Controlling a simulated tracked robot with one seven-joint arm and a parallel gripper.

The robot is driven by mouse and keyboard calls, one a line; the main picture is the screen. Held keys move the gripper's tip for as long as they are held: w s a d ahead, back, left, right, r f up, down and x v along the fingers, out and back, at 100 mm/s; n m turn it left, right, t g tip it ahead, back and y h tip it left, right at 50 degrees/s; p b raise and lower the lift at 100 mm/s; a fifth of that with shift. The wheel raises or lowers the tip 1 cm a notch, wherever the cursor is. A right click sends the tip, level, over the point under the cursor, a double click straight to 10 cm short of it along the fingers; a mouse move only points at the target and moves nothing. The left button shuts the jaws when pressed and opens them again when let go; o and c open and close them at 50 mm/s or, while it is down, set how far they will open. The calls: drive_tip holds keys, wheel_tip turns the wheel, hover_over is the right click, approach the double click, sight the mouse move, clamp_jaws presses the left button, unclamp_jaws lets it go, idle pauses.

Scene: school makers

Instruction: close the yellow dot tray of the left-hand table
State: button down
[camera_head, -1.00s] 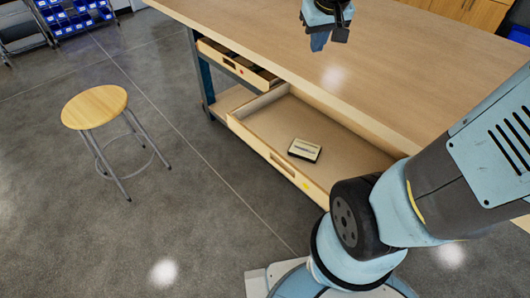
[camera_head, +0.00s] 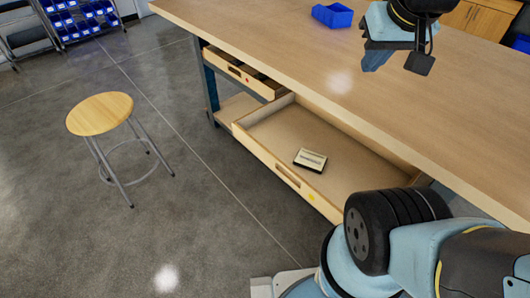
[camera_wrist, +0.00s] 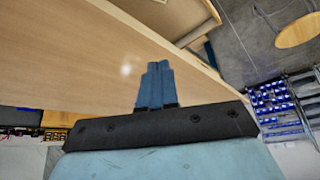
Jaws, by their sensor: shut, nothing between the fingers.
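The yellow dot tray (camera_head: 262,153) is a wide wooden drawer pulled well out from under the wooden table (camera_head: 330,75). Its yellow dot (camera_head: 311,197) is on the front face, right of the handle slot. A small dark box with a pale label (camera_head: 310,160) lies inside it. My gripper (camera_head: 374,62) is above the tabletop, behind and above the tray and apart from it. In the wrist view its fingers (camera_wrist: 156,72) are together and empty, with the tabletop beyond them.
A second tray with a red dot (camera_head: 247,80) is partly open to the left of the yellow dot tray. A round stool (camera_head: 100,113) stands on the floor at left. Open floor lies before the trays.

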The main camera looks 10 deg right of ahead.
drive_tip(key=w+a+f+n+g+h, duration=0.25)
drive_tip(key=w+a+f, duration=0.2)
drive_tip(key=f, duration=0.25)
drive_tip(key=w+a+f+n+g+h, duration=0.1)
drive_tip(key=w+a+f+n+g, duration=0.1)
drive_tip(key=w+a+f+n, duration=0.35)
drive_tip(key=w+a+f+n+g+h, duration=0.25)
drive_tip(key=a+f, duration=0.35)
drive_tip(key=f, duration=0.3)
drive_tip(key=s+a+f+n+t+h, duration=0.1)
drive_tip(key=a+f+n+h, duration=0.25)
drive_tip(key=f, duration=0.35)
drive_tip(key=a+f+n+t+h, duration=0.2)
drive_tip(key=a+f+n, duration=0.15)
drive_tip(key=f, duration=0.35)
drive_tip(key=n+t+h, duration=0.3)
drive_tip(key=n+t, duration=0.5)
drive_tip(key=t, duration=0.1)
approach(271, 159)
drive_tip(key=x, duration=0.7)
drive_tip(key=shift+a+f, duration=0.1)
drive_tip(key=shift+f, duration=0.05)
drive_tip(key=shift+w, duration=0.15)
